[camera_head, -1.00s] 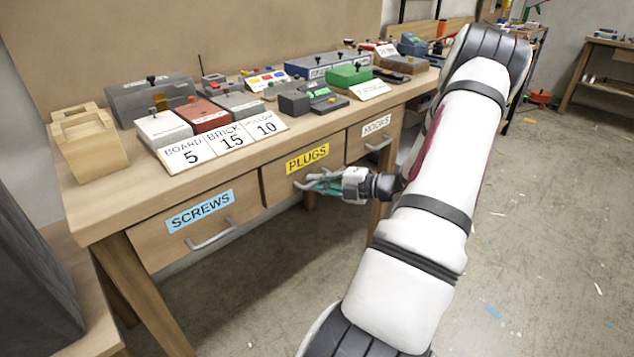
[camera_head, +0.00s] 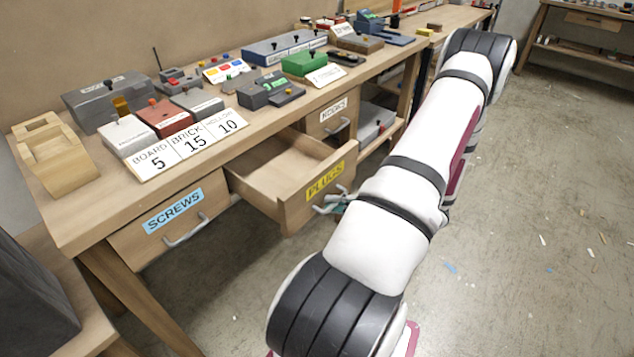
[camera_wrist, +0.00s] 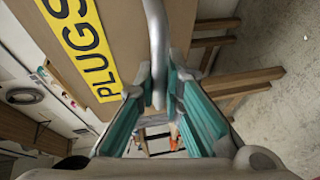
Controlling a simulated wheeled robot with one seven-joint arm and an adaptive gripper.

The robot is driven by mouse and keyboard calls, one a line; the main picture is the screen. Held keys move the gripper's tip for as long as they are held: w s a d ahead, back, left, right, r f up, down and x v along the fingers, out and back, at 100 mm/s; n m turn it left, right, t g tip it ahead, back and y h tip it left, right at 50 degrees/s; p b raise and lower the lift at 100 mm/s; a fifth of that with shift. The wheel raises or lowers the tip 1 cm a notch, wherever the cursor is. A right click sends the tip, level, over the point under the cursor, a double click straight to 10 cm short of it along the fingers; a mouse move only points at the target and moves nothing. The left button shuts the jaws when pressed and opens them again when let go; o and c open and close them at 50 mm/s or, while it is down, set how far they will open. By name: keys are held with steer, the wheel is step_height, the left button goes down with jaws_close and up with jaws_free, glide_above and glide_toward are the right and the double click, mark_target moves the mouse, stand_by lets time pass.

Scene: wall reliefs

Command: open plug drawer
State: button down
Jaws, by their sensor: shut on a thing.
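The plug drawer (camera_head: 285,207), with a yellow PLUGS label (camera_head: 325,181) on its front, is pulled well out from the table. Its inside, as far as it shows, is bare wood. My gripper (camera_head: 337,204) is at the drawer's front, mostly hidden behind my arm in the head view. In the wrist view, the teal fingers of my gripper (camera_wrist: 158,110) are on both sides of the drawer's metal handle (camera_wrist: 157,45), shut on it. The yellow label (camera_wrist: 82,42) is beside the handle there.
The SCREWS drawer (camera_head: 190,215) at left and the HOOKS drawer (camera_head: 333,120) at right are shut. The tabletop holds a wooden block (camera_head: 52,155), number cards (camera_head: 188,145) and several boxes. Open floor (camera_head: 540,220) lies at right.

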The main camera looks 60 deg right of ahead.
steer(key=shift+s+a+p, duration=0.25)
steer(key=shift+s, duration=0.75)
steer(key=shift+s+a+p, duration=0.2)
steer(key=shift+s, duration=0.8)
steer(key=c, duration=2)
jaws_free()
steer(key=shift+o, duration=0.2)
steer(key=v, duration=1.2)
steer(key=shift+w, duration=0.1)
